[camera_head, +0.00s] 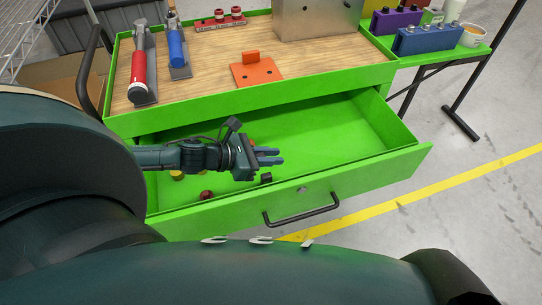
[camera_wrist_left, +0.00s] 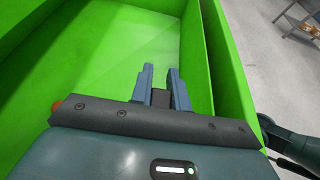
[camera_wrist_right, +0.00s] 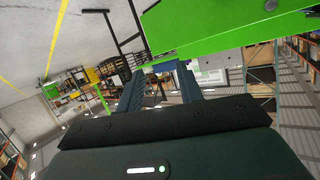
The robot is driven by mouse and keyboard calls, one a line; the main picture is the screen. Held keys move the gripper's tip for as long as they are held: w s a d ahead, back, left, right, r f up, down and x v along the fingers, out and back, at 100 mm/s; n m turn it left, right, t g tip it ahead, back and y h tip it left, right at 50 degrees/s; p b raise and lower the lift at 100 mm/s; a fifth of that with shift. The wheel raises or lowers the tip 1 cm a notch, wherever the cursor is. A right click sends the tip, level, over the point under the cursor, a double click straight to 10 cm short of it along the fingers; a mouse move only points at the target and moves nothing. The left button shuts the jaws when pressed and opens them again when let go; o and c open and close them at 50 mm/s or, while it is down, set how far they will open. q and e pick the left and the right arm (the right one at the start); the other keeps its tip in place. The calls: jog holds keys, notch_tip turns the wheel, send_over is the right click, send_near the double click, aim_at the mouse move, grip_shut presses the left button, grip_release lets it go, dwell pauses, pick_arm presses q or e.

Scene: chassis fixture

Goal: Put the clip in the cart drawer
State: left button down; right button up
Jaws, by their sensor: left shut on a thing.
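The open green cart drawer (camera_head: 335,128) is pulled out below the cart top. The drawer's bare green floor (camera_wrist_left: 115,50) shows beyond the fingertips. My right gripper (camera_wrist_right: 161,90) is open and empty in the right wrist view, outside the drawer.
Small red (camera_head: 205,195) and yellow (camera_head: 177,176) round things lie in the drawer's left part. A small black thing (camera_head: 266,178) shows below my left fingers. The drawer's right part is clear. Its front has a black handle (camera_head: 301,212). An orange bracket (camera_head: 257,71) stands on the wooden top.

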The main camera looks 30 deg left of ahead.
pick_arm(q)
jog(key=f+b, duration=0.1)
jog(key=f, duration=0.2)
jog(key=a+f, duration=0.1)
jog(key=f, duration=0.3)
jog(key=shift+a+b, duration=0.15)
jog(key=shift+b, duration=0.2)
notch_tip(320, 180, down, 3)
jog(key=shift+s+f+b, duration=0.1)
jog(key=shift+f+b, duration=0.05)
jog(key=shift+b, duration=0.35)
jog(key=shift+s+f, duration=0.15)
jog(key=shift+f, duration=0.3)
pick_arm(e)
jog(key=shift+s+d+t, duration=0.3)
jog(key=shift+d+t, duration=0.05)
jog(key=shift+t, duration=0.15)
pick_arm(q)
jog(key=c, duration=1.6)
grip_release()
jog(key=shift+o, duration=1.3)
jog(key=shift+w+r, duration=0.2)
jog(key=shift+w, duration=0.05)
pick_arm(e)
jog(key=shift+w, duration=0.1)
jog(key=shift+r, duration=0.1)
